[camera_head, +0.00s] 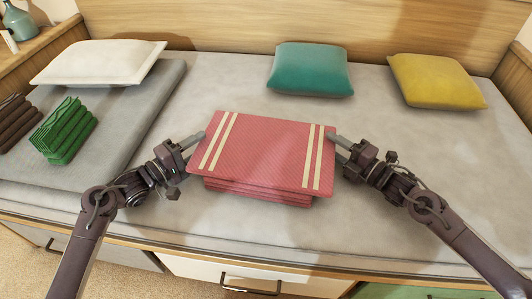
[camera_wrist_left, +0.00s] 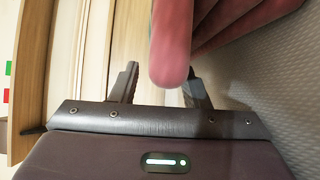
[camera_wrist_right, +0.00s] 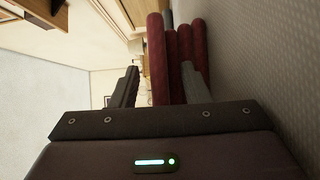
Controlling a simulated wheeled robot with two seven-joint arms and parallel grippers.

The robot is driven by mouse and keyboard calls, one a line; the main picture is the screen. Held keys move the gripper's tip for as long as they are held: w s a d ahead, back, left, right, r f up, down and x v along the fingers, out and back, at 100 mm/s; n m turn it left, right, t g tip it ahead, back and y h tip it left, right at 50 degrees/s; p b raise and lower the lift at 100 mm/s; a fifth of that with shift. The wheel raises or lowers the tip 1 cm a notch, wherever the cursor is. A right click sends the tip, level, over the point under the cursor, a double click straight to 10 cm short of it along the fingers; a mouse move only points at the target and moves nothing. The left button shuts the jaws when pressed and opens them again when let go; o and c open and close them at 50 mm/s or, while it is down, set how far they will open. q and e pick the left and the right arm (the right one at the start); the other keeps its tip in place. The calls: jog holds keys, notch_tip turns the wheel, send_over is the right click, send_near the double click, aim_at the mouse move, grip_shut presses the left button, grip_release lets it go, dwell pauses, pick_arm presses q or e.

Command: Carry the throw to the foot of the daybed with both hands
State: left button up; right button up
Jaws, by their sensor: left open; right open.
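The throw (camera_head: 262,152) is a folded red stack with cream stripes near each end. It lies flat on the daybed mattress (camera_head: 230,85) near its front edge. My left gripper (camera_head: 199,137) is open at the throw's left side. In the left wrist view the top fold (camera_wrist_left: 171,45) of the throw stands between its fingers (camera_wrist_left: 160,88). My right gripper (camera_head: 335,137) is open at the throw's right side. In the right wrist view the top fold (camera_wrist_right: 156,58) lies between its fingers (camera_wrist_right: 160,85), with the lower folds near one finger.
A grey pad (camera_head: 120,115) at the left bears a white pillow (camera_head: 98,62), a green folded cloth (camera_head: 65,132) and a brown one (camera_head: 14,121). Teal (camera_head: 310,70) and yellow (camera_head: 437,82) cushions lie at the back. The mattress right of the throw is clear. Drawers (camera_head: 250,278) are below.

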pick_arm(q)
jog(key=shift+w+d, duration=0.15)
jog(key=shift+w, duration=0.05)
pick_arm(e)
jog(key=shift+w+a, duration=0.15)
jog(key=shift+w, duration=0.05)
pick_arm(q)
grip_shut()
pick_arm(e)
grip_shut()
jog(key=shift+r, duration=0.1)
